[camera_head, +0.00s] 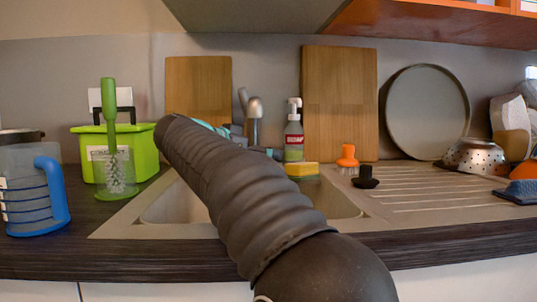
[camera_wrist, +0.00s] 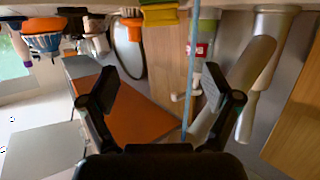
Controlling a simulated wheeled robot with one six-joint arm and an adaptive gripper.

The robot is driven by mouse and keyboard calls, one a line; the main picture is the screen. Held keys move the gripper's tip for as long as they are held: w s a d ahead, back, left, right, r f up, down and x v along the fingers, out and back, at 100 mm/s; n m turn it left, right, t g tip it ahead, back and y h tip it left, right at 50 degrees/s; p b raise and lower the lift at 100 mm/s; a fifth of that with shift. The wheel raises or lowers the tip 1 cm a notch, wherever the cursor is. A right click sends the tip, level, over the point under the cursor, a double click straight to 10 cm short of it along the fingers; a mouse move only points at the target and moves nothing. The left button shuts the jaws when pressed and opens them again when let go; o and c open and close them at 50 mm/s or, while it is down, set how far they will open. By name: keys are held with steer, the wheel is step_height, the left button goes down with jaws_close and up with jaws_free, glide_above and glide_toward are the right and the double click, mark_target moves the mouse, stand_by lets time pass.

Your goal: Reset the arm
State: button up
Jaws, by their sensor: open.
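My arm reaches forward from the bottom of the head view over the sink (camera_head: 160,208). My gripper is mostly hidden behind the arm there. In the wrist view my gripper (camera_wrist: 158,85) is open, its two dark fingers wide apart with nothing held between them. The wrist picture looks upside down. The cabinet's orange underside (camera_head: 420,22) and a grey panel (camera_head: 255,14) show at the top of the head view. An orange panel (camera_wrist: 140,118) and a grey panel (camera_wrist: 45,150) also show in the wrist view, beyond the left finger.
Behind the sink stand two wooden boards (camera_head: 198,82) (camera_head: 340,95), a faucet (camera_head: 254,110) and a soap bottle (camera_head: 293,130). A green bin (camera_head: 140,145) and blue-handled jug (camera_head: 30,195) stand left. A round tray (camera_head: 427,110) and colander (camera_head: 475,155) stand right. The ribbed drainboard (camera_head: 440,203) has free room.

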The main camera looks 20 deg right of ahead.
mark_target(296, 164)
stand_by(0.3)
steer(key=b+x, duration=0.2)
steer(key=x, duration=1)
steer(key=shift+f, duration=0.1)
steer(key=shift+f+p, duration=0.3)
steer(key=shift+f, duration=0.2)
